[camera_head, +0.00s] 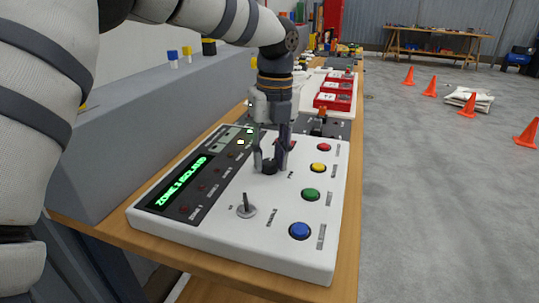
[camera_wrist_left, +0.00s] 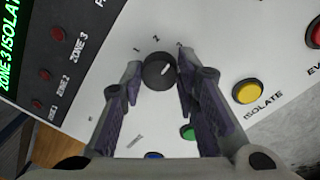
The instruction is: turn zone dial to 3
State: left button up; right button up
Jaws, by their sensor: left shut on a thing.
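The zone dial (camera_wrist_left: 157,72) is a round black knob on a white control panel (camera_head: 185,232). Its pale pointer mark sits on the right side of its face in the left wrist view; small numerals curve past it, partly hidden by a finger. My left gripper (camera_head: 271,160) comes down from above and is shut on the dial. Its two fingers (camera_wrist_left: 160,82) stand on either side of the dial in the left wrist view. The green display (camera_head: 181,184) appears to read "ZONE 3 ISOLATED", its end cut off in the wrist view. My right gripper is not in view.
A toggle lever (camera_head: 246,206) stands in front of the dial. Blue (camera_head: 300,231), green (camera_head: 310,195), yellow (camera_head: 318,168) and red (camera_head: 324,147) buttons line the panel's right side. Red boxes (camera_head: 333,101) lie behind. Orange cones (camera_head: 471,105) stand on the open floor at right.

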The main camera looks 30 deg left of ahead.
aim_at(273, 161)
pick_arm(q)
jog(key=shift+m, duration=0.5)
jog(key=o, duration=1.2)
jog(key=shift+c, duration=0.2)
notch_tip(273, 161, up, 12)
jog(key=shift+w+d, duration=0.25)
jog(key=shift+d, duration=0.05)
jog(key=shift+f, duration=0.1)
